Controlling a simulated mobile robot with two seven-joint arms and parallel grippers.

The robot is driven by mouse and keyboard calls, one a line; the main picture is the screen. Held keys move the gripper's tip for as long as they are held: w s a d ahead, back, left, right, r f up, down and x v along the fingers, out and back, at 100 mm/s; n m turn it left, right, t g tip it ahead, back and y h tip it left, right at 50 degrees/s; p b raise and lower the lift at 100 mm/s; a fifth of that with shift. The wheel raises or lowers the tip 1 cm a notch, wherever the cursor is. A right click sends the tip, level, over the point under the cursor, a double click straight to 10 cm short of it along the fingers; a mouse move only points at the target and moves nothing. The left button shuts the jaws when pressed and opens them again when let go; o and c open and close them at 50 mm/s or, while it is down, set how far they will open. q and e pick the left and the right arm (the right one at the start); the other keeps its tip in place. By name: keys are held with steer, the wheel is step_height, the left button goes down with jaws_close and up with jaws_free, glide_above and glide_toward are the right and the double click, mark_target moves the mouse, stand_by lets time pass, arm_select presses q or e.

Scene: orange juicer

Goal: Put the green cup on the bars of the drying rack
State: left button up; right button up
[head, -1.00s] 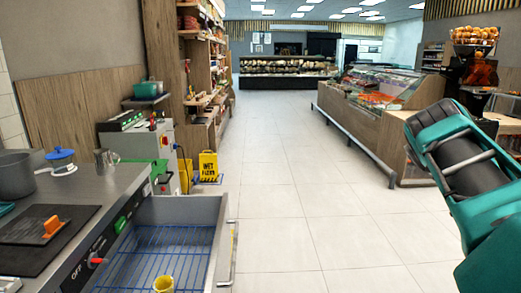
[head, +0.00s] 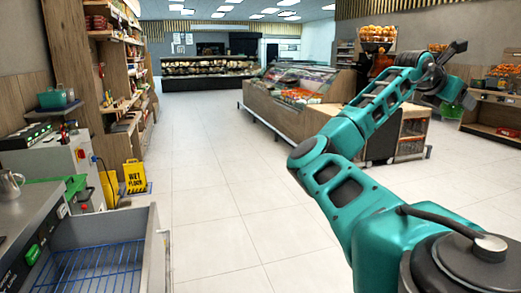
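Blue wire bars of the drying rack (head: 92,272) lie inside a grey metal basin at the lower left, cut off by the bottom edge. The visible bars are bare. I cannot make out a green cup for certain; a small dark green tub (head: 53,98) stands on the equipment at the left. My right arm reaches from the lower right towards the upper right, and its gripper (head: 462,74) is over the floor side, far from the rack. My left gripper is out of view.
A metal jug (head: 9,186) stands on the steel counter at the left edge. A yellow wet-floor sign (head: 135,176) stands beyond the basin. A wooden display counter (head: 285,112) is further back. The tiled floor (head: 215,200) between is clear.

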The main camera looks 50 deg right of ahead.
steer(key=w+a+r+n+t+h, duration=0.1)
steer(key=w+a+r+n+t, duration=0.1)
steer(key=w+a+r, duration=0.5)
steer(key=w+a+r+n+t, duration=0.2)
steer(key=w+a+r, duration=0.3)
steer(key=w, duration=0.4)
steer(key=w+a+f+n+t+y, duration=0.1)
steer(key=w+a+f+n+t, duration=0.1)
steer(key=w+a+n+t, duration=0.45)
steer(key=w+a+f+n+t, duration=0.1)
steer(key=w+a+f+t, duration=0.2)
steer(key=w+a, duration=0.75)
steer(key=w+a+f+n+t+y, duration=0.3)
steer(key=w+a+f+n, duration=0.1)
steer(key=a+f, duration=0.4)
steer(key=w+a+f+n+t+y, duration=0.25)
steer(key=w+a+f, duration=0.25)
steer(key=a+f, duration=0.35)
steer(key=s+a+f+n+y, duration=0.2)
steer(key=s+a+f+y, duration=0.1)
steer(key=a+f, duration=0.5)
steer(key=s+a+f+n+t+y+p, duration=0.1)
steer(key=s+a+f+n+y, duration=0.2)
steer(key=a+f, duration=0.6)
steer(key=s+f, duration=0.2)
steer(key=shift+s+a+n, duration=0.3)
steer(key=shift+s, duration=0.05)
